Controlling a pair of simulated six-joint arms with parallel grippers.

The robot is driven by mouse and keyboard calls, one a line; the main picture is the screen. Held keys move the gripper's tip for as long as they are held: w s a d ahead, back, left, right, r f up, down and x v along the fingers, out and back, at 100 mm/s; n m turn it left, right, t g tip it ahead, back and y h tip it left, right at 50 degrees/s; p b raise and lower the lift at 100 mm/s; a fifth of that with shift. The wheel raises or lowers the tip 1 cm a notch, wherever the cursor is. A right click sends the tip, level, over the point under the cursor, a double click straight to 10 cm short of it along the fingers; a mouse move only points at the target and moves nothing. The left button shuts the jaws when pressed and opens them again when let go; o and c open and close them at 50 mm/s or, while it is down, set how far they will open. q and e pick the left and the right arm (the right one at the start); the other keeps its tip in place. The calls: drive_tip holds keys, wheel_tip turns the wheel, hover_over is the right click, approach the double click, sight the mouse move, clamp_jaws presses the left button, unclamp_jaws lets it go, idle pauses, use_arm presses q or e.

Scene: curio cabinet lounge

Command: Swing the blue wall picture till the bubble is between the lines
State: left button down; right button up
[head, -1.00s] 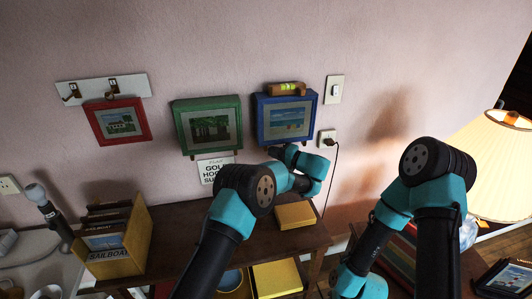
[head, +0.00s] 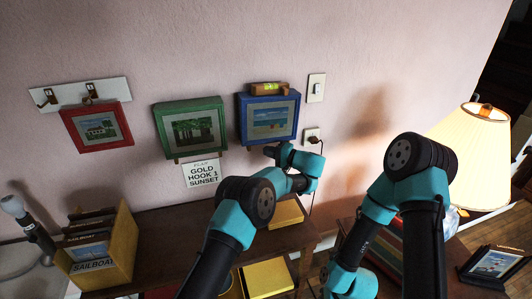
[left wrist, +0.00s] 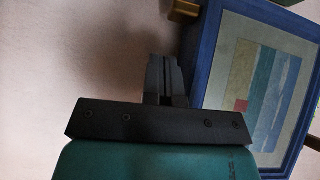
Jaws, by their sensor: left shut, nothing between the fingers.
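The blue wall picture (head: 268,118) hangs at the right of a row of three; its beach print also shows in the left wrist view (left wrist: 258,75). A wooden spirit level (head: 269,88) with a yellow-green vial sits along its top edge. The bubble is too small to place against the lines. My left gripper (head: 270,151) is at the picture's lower edge in the head view. In the left wrist view its shut, empty fingers (left wrist: 165,78) are close beside the blue frame; I cannot tell whether they touch. My right gripper is out of view.
A green picture (head: 190,128) and a red picture (head: 96,127) hang to the left. A white card (head: 202,174) reads "GOLD HOOK 1 SUNSET". A light switch (head: 316,88) and a plugged socket (head: 311,136) are to the right. A lamp (head: 470,150) stands farther right.

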use_arm(q)
drive_tip(key=v, duration=0.9)
drive_tip(key=shift+s+d+f, duration=0.15)
drive_tip(key=shift+d, duration=0.05)
drive_tip(key=shift+f, duration=0.1)
